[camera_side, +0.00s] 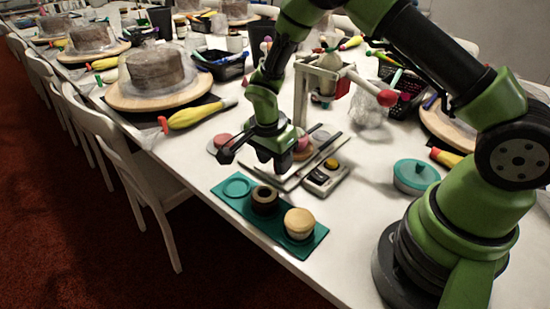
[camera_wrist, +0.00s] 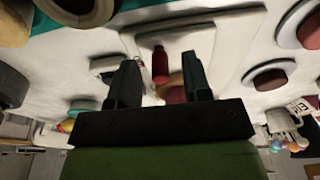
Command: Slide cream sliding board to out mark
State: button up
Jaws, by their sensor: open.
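The cream sliding board (camera_side: 285,174) lies low on the white table between dark rails, below and right of my gripper (camera_side: 256,158) in the side view. My gripper partly hides it. Pinkish round pieces show at both sides of my gripper, one at the left (camera_side: 222,143) and one at the right (camera_side: 303,146). In the wrist view a red knob (camera_wrist: 160,65) shows between the two spread fingers of my gripper (camera_wrist: 158,82). A pale panel (camera_wrist: 186,38) shows beyond it. My gripper is open, and no contact shows. I cannot make out the out mark.
A teal mat (camera_side: 310,241) in front holds a dark-rimmed cup (camera_side: 264,199) and a tan-topped round (camera_side: 299,223). A teal lidded pot (camera_side: 416,177) stands further right.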

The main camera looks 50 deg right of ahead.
jog(key=shift+r, duration=3.5)
jog(key=shift+s+r, duration=0.1)
jog(key=shift+r, duration=0.3)
jog(key=s+a+r+n+t+y, duration=0.1)
jog(key=s+r+n+t+y, duration=0.1)
jog(key=s+r+n, duration=0.5)
jog(key=s+a+r+n+t+y, duration=0.2)
jog(key=s+r+n+t, duration=0.3)
jog(key=s+r, duration=0.6)
jog(key=shift+s+r+n, duration=0.4)
jog(key=shift+s+n, duration=0.25)
jog(key=shift+n, duration=0.25)
jog(key=shift+a, duration=0.1)
